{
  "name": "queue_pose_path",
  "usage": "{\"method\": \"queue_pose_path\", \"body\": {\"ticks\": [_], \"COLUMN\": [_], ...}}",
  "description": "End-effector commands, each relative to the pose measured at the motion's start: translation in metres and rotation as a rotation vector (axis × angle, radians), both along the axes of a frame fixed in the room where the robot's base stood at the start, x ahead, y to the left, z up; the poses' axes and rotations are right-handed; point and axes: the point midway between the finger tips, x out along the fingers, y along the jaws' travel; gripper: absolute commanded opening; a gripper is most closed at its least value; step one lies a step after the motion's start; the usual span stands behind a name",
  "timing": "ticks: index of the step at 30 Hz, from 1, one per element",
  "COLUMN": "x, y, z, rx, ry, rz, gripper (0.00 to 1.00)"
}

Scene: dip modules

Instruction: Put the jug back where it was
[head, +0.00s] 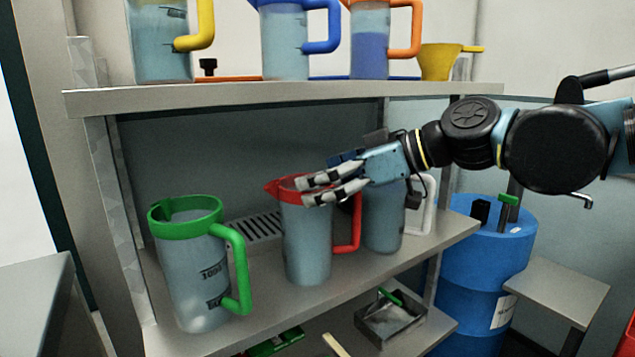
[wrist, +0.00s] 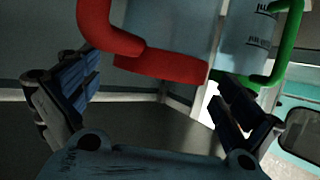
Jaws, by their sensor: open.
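A red-rimmed jug (head: 307,240) with a red handle stands upright on the lower shelf (head: 270,318). A green-rimmed jug (head: 200,280) stands to its left, and a jug with a white handle (head: 383,215) stands behind it to the right. My gripper (head: 318,190) is open, with its fingers in front of the red rim in the head view. In the wrist view my gripper (wrist: 155,78) shows spread, empty fingers. The red rim (wrist: 160,66) lies just beyond the gap between them; I cannot tell whether they touch. The frames do not show which jug the task means.
The upper shelf (head: 290,94) lies above my gripper and carries jugs with yellow, blue and orange handles and a yellow funnel (head: 438,62). A blue barrel (head: 480,265) stands right of the shelf. A metal tray (head: 390,322) sits lower down.

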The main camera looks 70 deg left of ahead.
Motion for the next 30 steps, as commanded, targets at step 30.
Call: {"method": "queue_pose_path", "body": {"ticks": [30], "x": [0.059], "y": [-0.062], "z": [0.035], "rx": [0.000], "ry": [0.000], "rz": [-0.001], "gripper": [1.00]}}
